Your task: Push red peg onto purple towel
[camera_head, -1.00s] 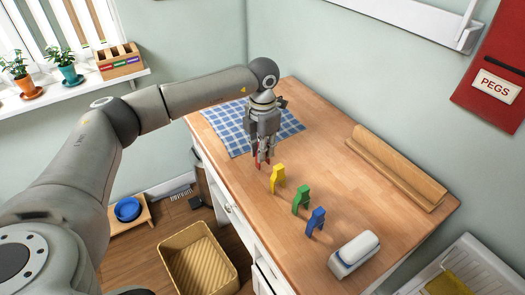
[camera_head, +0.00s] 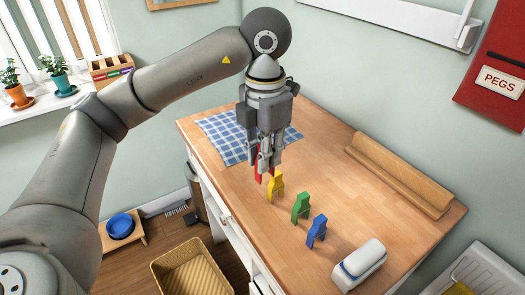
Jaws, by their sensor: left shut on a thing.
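My left gripper (camera_head: 265,172) points down over the wooden table, just behind and left of the yellow peg. It is shut on the red peg (camera_head: 257,172), which shows only in part between and beside the fingers. I cannot tell whether the red peg touches the tabletop. No purple towel is in view; the only cloth is a blue-and-white checked towel (camera_head: 222,136), lying flat at the table's far left, partly hidden behind the gripper. My right gripper is not in view.
A yellow peg (camera_head: 276,187), a green peg (camera_head: 301,208) and a blue peg (camera_head: 317,231) stand in a row toward the front. A white-topped block (camera_head: 361,262) lies at front right. A wooden ledge (camera_head: 400,177) runs along the right. The table's middle is clear.

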